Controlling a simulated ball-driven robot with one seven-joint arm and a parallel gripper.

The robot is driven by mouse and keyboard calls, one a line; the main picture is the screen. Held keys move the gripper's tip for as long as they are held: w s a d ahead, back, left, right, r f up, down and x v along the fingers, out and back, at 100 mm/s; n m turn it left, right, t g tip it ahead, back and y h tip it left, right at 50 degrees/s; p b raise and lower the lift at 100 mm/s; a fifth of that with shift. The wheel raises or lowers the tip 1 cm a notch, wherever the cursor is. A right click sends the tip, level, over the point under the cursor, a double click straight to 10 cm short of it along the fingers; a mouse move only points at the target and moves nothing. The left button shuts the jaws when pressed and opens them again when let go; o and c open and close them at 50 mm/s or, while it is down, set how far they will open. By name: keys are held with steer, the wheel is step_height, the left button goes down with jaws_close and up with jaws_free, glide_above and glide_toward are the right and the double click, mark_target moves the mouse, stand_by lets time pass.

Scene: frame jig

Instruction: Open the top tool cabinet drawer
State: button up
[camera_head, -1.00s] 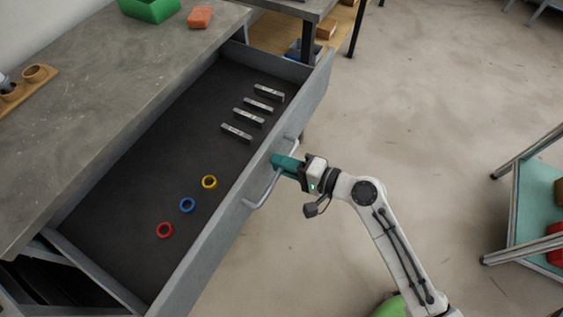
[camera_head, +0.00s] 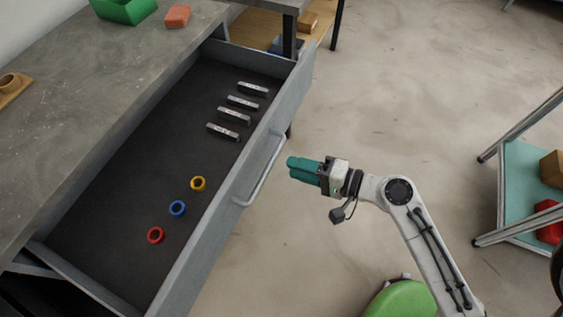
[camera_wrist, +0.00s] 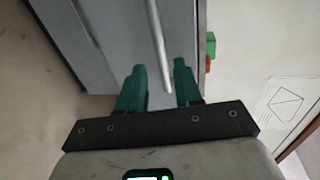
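The top drawer (camera_head: 190,262) of the tool cabinet stands pulled out from under the grey worktop (camera_head: 95,95). Its bar handle (camera_head: 262,172) is on the front face and also shows in the wrist view (camera_wrist: 158,45). Inside the drawer lie several metal blocks (camera_head: 235,115) and a yellow ring (camera_head: 198,184), a blue ring (camera_head: 177,208) and a red ring (camera_head: 156,235). My gripper (camera_head: 290,168) is just right of the handle, clear of it and empty. In the wrist view its teal fingers (camera_wrist: 160,75) are apart, with the handle beyond them.
A green bin (camera_head: 125,10) and an orange block (camera_head: 177,16) sit on the worktop. A cart with a teal shelf (camera_head: 520,185) stands at the right, holding a red object (camera_head: 549,220) and a brown box (camera_head: 553,168). Open floor (camera_head: 400,100) lies between drawer and cart.

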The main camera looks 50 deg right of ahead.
steer(key=v, duration=0.3)
steer(key=shift+s, duration=0.2)
stand_by(0.5)
steer(key=s+a+f+n+g+h+p, duration=0.1)
steer(key=s+a+f+n+g+p, duration=0.35)
steer(key=n+g, duration=0.7)
steer(key=s+d+r+n+g+h+p, duration=0.1)
steer(key=h, duration=0.1)
steer(key=s+d+r+n+g+h+p, duration=0.1)
steer(key=s+d+h, duration=0.1)
steer(key=shift+r+n, duration=0.25)
steer(key=shift+r, duration=0.05)
